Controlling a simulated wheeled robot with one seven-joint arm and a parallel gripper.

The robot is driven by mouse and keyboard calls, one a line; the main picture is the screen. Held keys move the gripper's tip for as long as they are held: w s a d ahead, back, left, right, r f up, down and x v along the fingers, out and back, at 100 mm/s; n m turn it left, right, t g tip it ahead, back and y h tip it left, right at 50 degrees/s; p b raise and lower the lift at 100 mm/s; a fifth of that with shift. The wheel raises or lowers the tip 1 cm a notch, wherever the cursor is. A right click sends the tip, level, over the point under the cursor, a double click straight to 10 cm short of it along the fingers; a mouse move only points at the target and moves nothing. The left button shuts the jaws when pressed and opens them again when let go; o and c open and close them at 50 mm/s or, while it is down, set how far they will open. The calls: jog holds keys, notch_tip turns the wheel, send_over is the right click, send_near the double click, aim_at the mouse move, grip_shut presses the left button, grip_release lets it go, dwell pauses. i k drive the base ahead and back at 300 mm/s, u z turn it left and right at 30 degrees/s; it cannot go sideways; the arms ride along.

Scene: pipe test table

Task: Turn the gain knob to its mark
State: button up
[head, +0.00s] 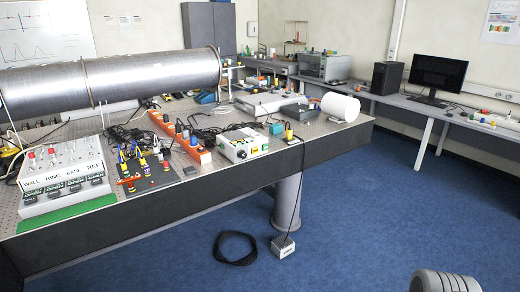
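A small white box (238,144) stands on the pipe test table near its front edge, left of the picture's middle. A dark round knob (242,153) is on its front face. It may be the gain knob, but no label or mark on it is readable from here. A larger white panel (60,177) at the left end has red and pale knobs on top and dark blocks under the labels WALL, RING, BASE and REF. No gripper shows. A grey ribbed part, likely of my own arm, shows at the bottom right.
A long metal pipe (150,70) lies above the table's back. Coloured tools (140,165), orange power strips (193,143) and cables crowd the table (330,146). A black cable coil (236,247) and a small grey box (283,245) lie on the floor. Blue floor (370,220) is clear at right.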

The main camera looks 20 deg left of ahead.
aim_at(242, 154)
jog(key=u, duration=0.2)
jog(key=i, duration=1)
jog(key=u, duration=1.25)
jog(key=i, duration=0.85)
jog(key=u, duration=0.8)
